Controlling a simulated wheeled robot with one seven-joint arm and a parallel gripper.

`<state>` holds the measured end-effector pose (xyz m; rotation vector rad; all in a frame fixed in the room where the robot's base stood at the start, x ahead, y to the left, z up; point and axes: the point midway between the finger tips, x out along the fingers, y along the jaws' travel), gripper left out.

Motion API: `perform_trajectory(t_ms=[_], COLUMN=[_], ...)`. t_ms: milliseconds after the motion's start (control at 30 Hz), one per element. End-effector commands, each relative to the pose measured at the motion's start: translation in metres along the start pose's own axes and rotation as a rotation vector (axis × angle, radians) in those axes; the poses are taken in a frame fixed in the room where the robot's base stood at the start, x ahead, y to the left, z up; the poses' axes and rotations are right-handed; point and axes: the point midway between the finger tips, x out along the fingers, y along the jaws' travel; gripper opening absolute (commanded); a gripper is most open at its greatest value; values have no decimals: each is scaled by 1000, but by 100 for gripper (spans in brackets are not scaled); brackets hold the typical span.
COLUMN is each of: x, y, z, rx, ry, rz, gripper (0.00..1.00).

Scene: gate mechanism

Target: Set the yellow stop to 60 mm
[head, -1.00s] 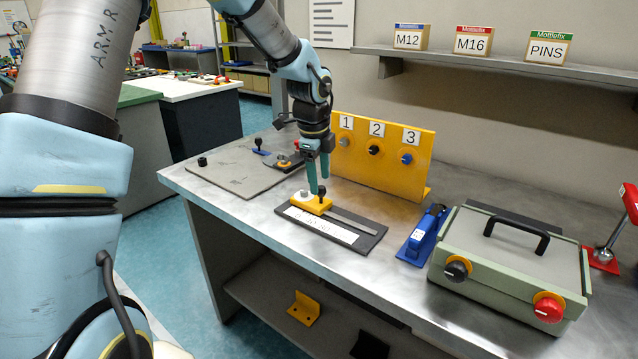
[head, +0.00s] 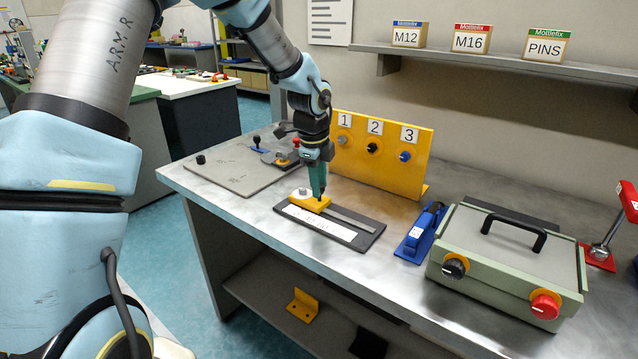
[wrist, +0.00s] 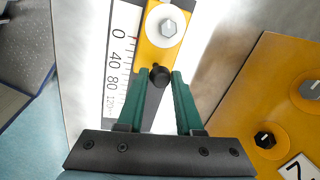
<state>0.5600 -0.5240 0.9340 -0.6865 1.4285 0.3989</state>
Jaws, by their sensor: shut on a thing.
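The yellow stop (head: 308,202) sits near the left end of the slotted rail (head: 350,219) on a dark base plate (head: 371,234). The fingers partly hide the knob in the head view.
Behind stands a yellow panel (head: 420,172) with numbered knobs. A blue device (head: 424,232) and a green-grey box (head: 505,262) with a handle stand to the right. A grey plate (head: 235,172) with small fittings lies to the left. Bare metal table lies in front.

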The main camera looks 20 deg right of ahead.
Motion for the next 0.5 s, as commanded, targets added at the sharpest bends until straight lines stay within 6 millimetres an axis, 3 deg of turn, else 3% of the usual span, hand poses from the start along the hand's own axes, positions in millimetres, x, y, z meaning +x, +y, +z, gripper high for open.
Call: perform_trajectory(t_ms=[133,500], x=[0,0], y=[0,1], z=[0,0], rx=[0,0], ry=[0,0], rz=[1,2], gripper=[0,0])
